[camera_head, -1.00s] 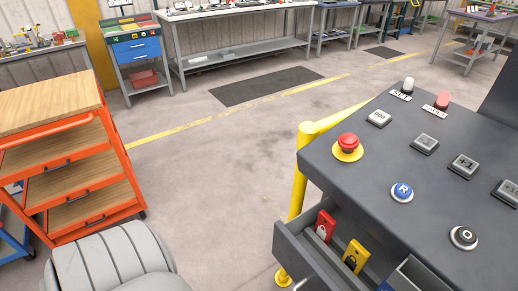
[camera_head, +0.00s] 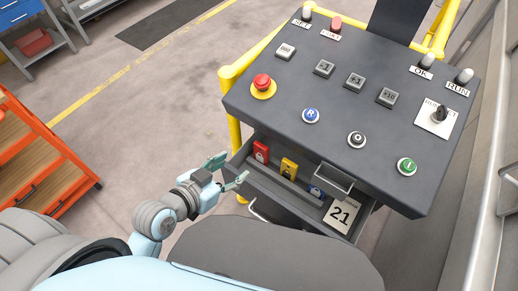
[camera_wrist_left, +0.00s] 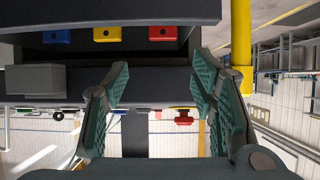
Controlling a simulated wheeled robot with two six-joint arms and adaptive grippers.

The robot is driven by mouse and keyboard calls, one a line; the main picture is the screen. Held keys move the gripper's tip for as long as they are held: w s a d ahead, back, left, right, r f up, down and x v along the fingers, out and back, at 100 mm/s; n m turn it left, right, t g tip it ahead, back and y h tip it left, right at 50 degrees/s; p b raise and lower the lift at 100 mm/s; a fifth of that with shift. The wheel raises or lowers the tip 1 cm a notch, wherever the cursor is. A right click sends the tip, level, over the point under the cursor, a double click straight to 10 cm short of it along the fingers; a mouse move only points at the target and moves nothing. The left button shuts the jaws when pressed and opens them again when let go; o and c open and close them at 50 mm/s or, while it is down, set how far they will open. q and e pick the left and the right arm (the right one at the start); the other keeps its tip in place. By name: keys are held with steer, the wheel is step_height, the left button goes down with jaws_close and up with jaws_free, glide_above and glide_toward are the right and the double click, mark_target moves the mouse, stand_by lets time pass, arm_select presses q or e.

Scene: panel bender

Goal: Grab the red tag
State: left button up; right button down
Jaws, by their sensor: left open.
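The red tag (camera_head: 261,151) is in the open drawer (camera_head: 262,181) below the control panel, at its left end, beside a yellow tag (camera_head: 289,167) and a blue tag (camera_head: 316,190). In the left wrist view the red tag (camera_wrist_left: 163,33) shows at the top, beyond the fingertips. My left gripper (camera_head: 233,168) is open and empty, just left of the drawer's left end, apart from the tag. In the left wrist view its two fingers (camera_wrist_left: 160,72) are spread wide with nothing between them. My right gripper is not in view.
The dark control panel (camera_head: 335,115) with several buttons and a red emergency stop (camera_head: 262,83) overhangs the drawer. A yellow post (camera_head: 234,125) stands behind my left gripper. An orange cabinet (camera_head: 40,165) stands left; floor between is clear.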

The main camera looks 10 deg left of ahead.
mark_target(260, 148)
arm_select(q)
steer(key=x, duration=0.4)
steer(key=b+x, duration=0.1)
steer(key=x, duration=0.9)
steer(key=shift+w+a+f, duration=0.15)
steer(key=shift+a, duration=0.15)
steer(key=c, duration=0.9)
